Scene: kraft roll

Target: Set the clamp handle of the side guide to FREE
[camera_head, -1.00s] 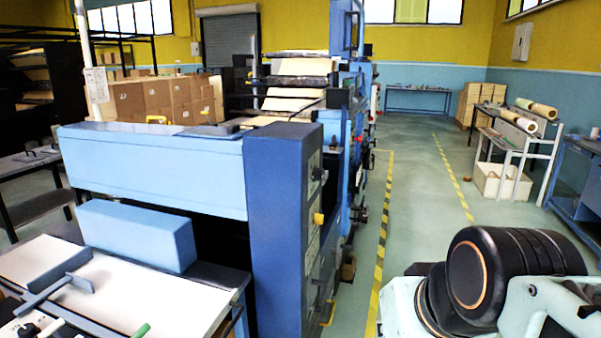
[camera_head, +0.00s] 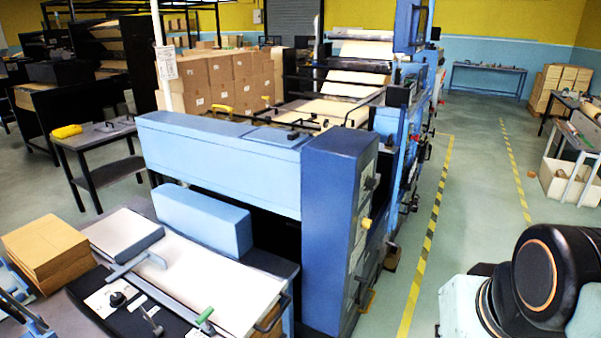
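In the head view, a blue-grey guide bar with a crosspiece (camera_head: 136,264) lies over the white sheet on the feed table at the lower left. It looks like the side guide. Beside it, a black panel (camera_head: 118,309) carries a black knob (camera_head: 117,298), a small grey lever (camera_head: 152,317) and a green-tipped handle (camera_head: 205,316). Which of these is the clamp handle, and any FREE marking, are too small to tell. My gripper is not in view; only a black and pale arm part of mine shows at the lower right.
The blue press (camera_head: 225,155) stands behind the feed table (camera_head: 225,290). A light blue block (camera_head: 203,220) and a cardboard stack (camera_head: 45,250) are near the sheet. A side table (camera_head: 95,135) stands at the left. Free floor lies right of the press along the yellow-black line (camera_head: 428,235).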

